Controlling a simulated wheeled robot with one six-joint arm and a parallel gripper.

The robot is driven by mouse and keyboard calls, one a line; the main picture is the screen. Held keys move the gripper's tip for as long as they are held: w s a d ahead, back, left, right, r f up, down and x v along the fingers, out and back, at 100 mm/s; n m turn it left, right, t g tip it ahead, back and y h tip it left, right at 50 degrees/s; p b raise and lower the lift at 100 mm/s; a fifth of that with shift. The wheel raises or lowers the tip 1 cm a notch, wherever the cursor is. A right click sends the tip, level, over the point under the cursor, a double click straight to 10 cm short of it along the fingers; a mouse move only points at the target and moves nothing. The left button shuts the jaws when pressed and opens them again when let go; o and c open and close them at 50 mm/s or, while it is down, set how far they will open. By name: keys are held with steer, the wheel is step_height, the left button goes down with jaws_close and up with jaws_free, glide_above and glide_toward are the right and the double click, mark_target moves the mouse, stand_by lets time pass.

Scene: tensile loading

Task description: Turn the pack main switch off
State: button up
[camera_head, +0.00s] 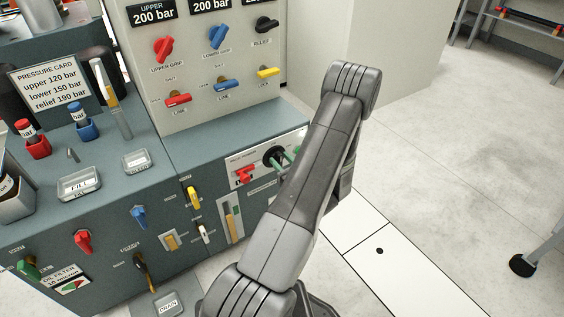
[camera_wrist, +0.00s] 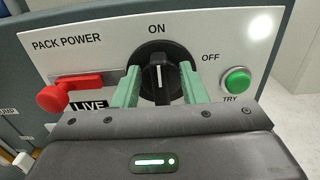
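The pack main switch (camera_wrist: 158,75) is a black round rotary knob on a white panel labelled PACK POWER. Its white pointer line points up toward ON; OFF is printed to the upper right. It also shows in the head view (camera_head: 272,156), partly covered by my gripper. My gripper (camera_wrist: 162,72) has two green fingers, one on each side of the knob, spread apart. A gap shows between each finger and the knob's central grip, so it looks open around the knob. The knob's lower part is hidden behind the gripper body.
A red lever (camera_wrist: 70,90) lies left of the knob, with a LIVE label (camera_wrist: 90,105) beneath. A green TRY button (camera_wrist: 236,80) sits close to the right finger. Red, blue and yellow valve handles fill the panel above and the cabinet front. Open floor (camera_head: 470,170) lies right.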

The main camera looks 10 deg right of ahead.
jaws_close()
steer(key=shift+w+d+f+m+p, duration=0.1)
steer(key=shift+d+f+m+p, duration=0.5)
steer(key=shift+m, duration=2.4)
steer(key=shift+w+d+f+m+p, duration=0.1)
steer(key=shift+m+p, duration=0.85)
steer(key=shift+m, duration=2.05)
steer(key=shift+w+d+f+m+p, duration=0.1)
steer(key=shift+d+f+m+p, duration=0.45)
steer(key=shift+m, duration=2.45)
steer(key=shift+a+r, duration=0.2)
steer(key=shift+a, duration=0.1)
